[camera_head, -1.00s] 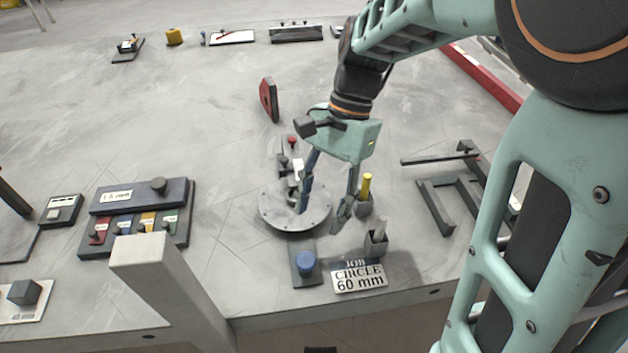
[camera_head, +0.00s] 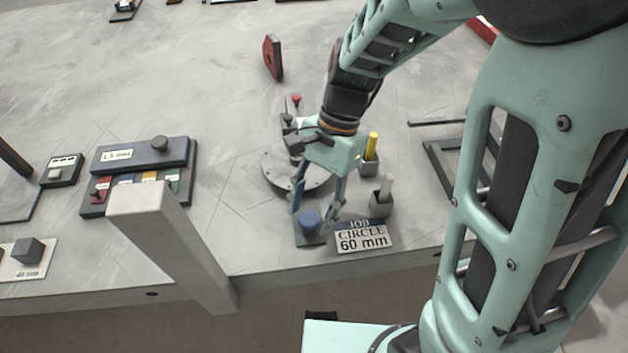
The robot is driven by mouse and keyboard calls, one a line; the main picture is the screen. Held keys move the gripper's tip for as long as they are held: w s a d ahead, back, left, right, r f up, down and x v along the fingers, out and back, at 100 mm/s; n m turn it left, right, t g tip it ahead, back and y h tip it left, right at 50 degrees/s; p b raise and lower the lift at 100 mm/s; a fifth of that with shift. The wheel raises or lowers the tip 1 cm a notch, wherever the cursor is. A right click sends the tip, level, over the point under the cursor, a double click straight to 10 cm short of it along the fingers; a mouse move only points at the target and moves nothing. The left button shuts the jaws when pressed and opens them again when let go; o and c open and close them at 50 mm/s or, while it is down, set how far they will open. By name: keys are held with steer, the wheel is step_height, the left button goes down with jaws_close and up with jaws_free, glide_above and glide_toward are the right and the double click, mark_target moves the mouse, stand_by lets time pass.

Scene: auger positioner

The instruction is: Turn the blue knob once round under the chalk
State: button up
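The blue knob (camera_head: 309,221) stands on a small dark base plate at the near edge of the round grey disc (camera_head: 270,174). My gripper (camera_head: 316,220) points down at the knob with its fingers spread, one on the left and one on the right of it. I cannot tell whether the fingers touch the knob. A yellow stick of chalk (camera_head: 372,144) stands in a grey holder right of the disc. A pale stick (camera_head: 386,184) stands in another holder nearer the front. My gripper hides part of the disc and whatever stands over it.
A sign (camera_head: 363,238) reading "JOB CIRCLE 60 mm" lies right of the knob. A grey post (camera_head: 170,235) rises at the front left. A tray with coloured tabs (camera_head: 190,190) lies left. A red-faced block (camera_head: 272,57) stands behind. The table's front edge is close.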

steer(key=c, duration=1)
steer(key=shift+c, duration=0.2)
steer(key=shift+n, duration=0.3)
steer(key=n+p, duration=0.1)
steer(key=n+h+p, duration=0.1)
steer(key=shift+a+r+n+g, duration=0.1)
steer(key=shift+r+n+g, duration=0.05)
steer(key=shift+n+g, duration=0.15)
steer(key=n+h+p, duration=0.1)
steer(key=n, duration=0.2)
steer(key=shift+a+n+h+p, duration=0.15)
steer(key=shift+n+h+p, duration=0.15)
steer(key=shift+p, duration=0.1)
steer(key=n+h+p, duration=0.1)
steer(key=n, duration=0.2)
steer(key=shift+a+n, duration=0.15)
steer(key=shift+n, duration=0.15)
steer(key=shift+a+n+t+h+p, duration=0.1)
steer(key=shift+n+t+h+p, duration=0.45)
steer(key=shift+n, duration=1.05)
steer(key=shift+n+h, duration=0.25)
steer(key=shift+n, duration=0.05)
